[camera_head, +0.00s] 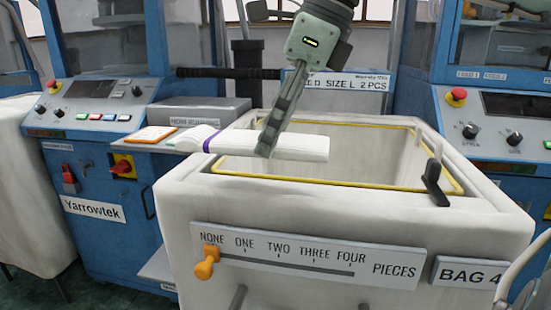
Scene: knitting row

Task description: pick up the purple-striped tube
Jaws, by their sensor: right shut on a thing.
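The purple-striped tube (300,148) is a long, flattish white piece with a purple band near its left end and a pale green tip. The finger in front hides part of the tube, and the far finger is hidden. My left gripper is out of view.
The white bin (180,200) has a yellow-lined mouth, a black clip (435,183) on its right rim and an orange slider knob (206,262) at NONE. An orange-edged card (150,134) lies on a ledge behind left. Blue machines (100,170) flank the bin.

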